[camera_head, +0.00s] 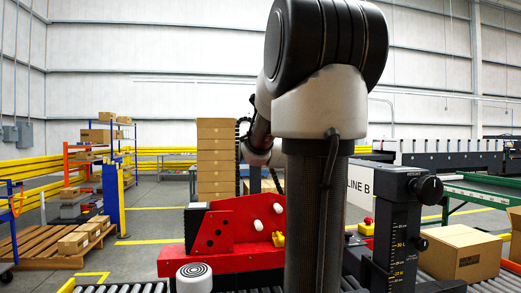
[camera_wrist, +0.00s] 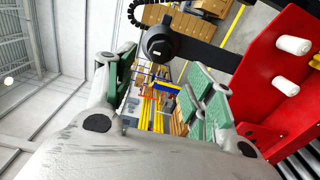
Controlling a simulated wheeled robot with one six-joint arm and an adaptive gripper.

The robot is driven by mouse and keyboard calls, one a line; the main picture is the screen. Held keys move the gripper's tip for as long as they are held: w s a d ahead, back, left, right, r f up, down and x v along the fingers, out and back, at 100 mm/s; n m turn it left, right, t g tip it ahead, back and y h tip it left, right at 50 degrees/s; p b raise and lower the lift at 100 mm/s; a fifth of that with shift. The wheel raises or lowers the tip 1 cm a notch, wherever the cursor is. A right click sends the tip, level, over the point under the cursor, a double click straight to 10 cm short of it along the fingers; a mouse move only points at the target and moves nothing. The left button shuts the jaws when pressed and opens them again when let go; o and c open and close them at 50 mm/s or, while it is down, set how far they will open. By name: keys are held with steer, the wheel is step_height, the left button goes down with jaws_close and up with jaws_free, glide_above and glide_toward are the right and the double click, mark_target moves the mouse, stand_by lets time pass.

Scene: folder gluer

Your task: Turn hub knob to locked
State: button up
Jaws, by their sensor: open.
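My gripper (camera_wrist: 162,92) is open in the wrist view, with green-padded fingers spread wide and nothing between them. A round black knob with a grey centre (camera_wrist: 160,42) lies just above the gap between the fingers, beside a dark bar running right. It looks like the hub knob, but I cannot be sure, and its lock position is not readable. No finger visibly touches it. In the head view, my arm hides the middle of the machine, and my gripper cannot be made out. Another black knob (camera_head: 427,188) is on the scaled post at the right.
The red machine plate (camera_wrist: 275,75) with white pegs stands close right of my gripper; it also shows in the head view (camera_head: 235,225). Rollers (camera_head: 120,288) run along the front. A carton (camera_head: 460,253) sits at the right. A tall carton stack (camera_head: 216,160) stands behind.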

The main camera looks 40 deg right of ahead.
steer(key=v, duration=0.4)
steer(key=shift+s, duration=0.1)
stand_by(0.4)
steer(key=s+a+f+m+g+y, duration=0.3)
steer(key=a+f+m, duration=0.15)
steer(key=f, duration=0.45)
steer(key=s+a+f+m+g+y, duration=0.2)
steer(key=s+a+f+m+g, duration=0.15)
steer(key=f+m, duration=0.35)
steer(key=s+a+f+g+y, duration=0.2)
steer(key=s+a+f, duration=0.1)
steer(key=s+a, duration=0.4)
steer(key=s+a+f+g+y, duration=0.2)
steer(key=s+a+f, duration=0.1)
steer(key=s+a, duration=0.4)
steer(key=shift+a+f+y, duration=0.15)
steer(key=shift+a+y, duration=0.15)
steer(key=shift+a, duration=1.5)
